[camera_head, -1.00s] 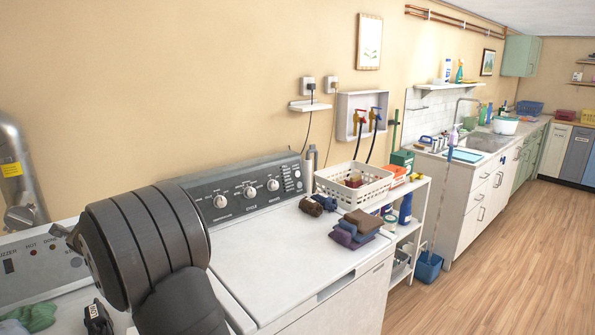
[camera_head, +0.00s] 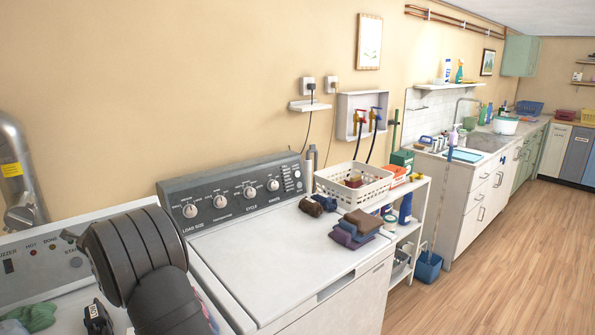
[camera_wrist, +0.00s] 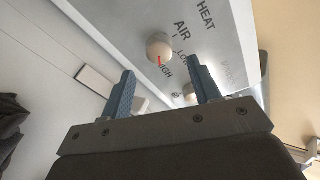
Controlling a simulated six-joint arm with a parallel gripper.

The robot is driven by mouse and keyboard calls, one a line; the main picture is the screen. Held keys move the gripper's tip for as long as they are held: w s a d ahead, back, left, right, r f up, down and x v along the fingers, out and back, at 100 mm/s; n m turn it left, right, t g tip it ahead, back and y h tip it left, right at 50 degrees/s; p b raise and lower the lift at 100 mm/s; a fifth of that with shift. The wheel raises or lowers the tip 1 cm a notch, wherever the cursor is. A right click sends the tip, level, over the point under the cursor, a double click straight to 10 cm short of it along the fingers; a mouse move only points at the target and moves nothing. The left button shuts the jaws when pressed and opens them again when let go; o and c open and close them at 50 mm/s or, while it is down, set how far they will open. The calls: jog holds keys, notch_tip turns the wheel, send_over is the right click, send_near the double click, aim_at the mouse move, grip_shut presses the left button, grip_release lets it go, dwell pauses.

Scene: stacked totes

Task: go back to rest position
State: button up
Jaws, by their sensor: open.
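My gripper (camera_wrist: 160,92) shows in the wrist view with its two blue fingers spread apart and nothing between them. Beyond the fingers is the dryer's control panel (camera_wrist: 120,15) with a knob (camera_wrist: 159,47) and the words HEAT, AIR, LOW and HIGH. A second knob shows partly behind the right finger. In the head view my arm covers part of the left machine, and the gripper's fingers cannot be made out there.
A washer (camera_head: 270,262) stands at the middle with folded cloths (camera_head: 357,228) on its lid. A white basket (camera_head: 354,185) sits beside it on a shelf rack. Green cloth (camera_head: 35,316) lies at lower left. A silver duct (camera_head: 17,170) rises at far left. The floor at right is clear.

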jog(key=x, duration=0.5)
jog(key=shift+a+f+n, duration=0.1)
jog(key=shift+n, duration=0.3)
jog(key=n, duration=0.3)
jog(key=shift+n+t, duration=0.4)
jog(key=n, duration=0.6)
jog(key=shift+t, duration=0.3)
